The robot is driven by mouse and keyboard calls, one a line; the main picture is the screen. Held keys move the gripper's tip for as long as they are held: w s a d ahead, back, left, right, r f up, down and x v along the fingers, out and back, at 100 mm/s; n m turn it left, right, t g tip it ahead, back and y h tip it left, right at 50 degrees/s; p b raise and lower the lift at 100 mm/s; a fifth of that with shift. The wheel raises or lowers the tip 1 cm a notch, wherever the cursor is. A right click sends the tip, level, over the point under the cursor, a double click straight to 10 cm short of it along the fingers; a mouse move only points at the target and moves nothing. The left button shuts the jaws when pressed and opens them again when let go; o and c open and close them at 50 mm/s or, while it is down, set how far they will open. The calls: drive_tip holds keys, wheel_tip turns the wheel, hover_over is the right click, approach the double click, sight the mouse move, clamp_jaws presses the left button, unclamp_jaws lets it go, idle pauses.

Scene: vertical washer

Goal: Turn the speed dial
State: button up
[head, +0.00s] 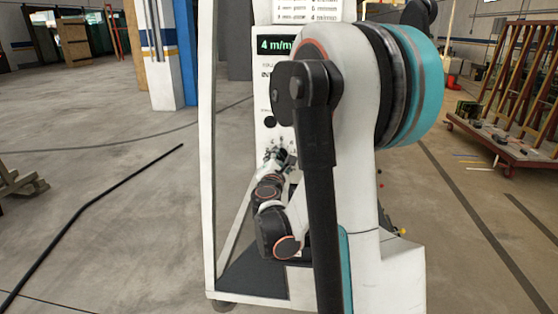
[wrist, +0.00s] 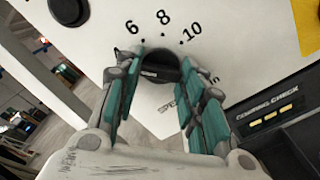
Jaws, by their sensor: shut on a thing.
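The speed dial (wrist: 160,66) is a round black knob on the white washer panel (wrist: 225,62). The numbers 6, 8 and 10 are printed around its upper side, and a partly hidden label starting "SPE" is below it. My gripper (head: 279,157) is at the panel front in the head view. In the wrist view its teal-padded fingers are on the left and right sides of the dial, shut on it. In the head view the gripper and my arm hide the dial. A green display (head: 274,45) above reads "4 m/m", its right end hidden.
Another black knob (head: 270,122) is higher on the panel. A dark panel marked "CHECK" (wrist: 270,115) with yellow labels is at the right in the wrist view. A white frame post (head: 207,150) stands left of the panel. Open concrete floor (head: 110,220) lies further left.

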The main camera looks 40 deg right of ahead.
drive_tip(key=o, duration=1.1)
drive_tip(key=v, duration=1.2)
drive_tip(key=shift+w, duration=0.1)
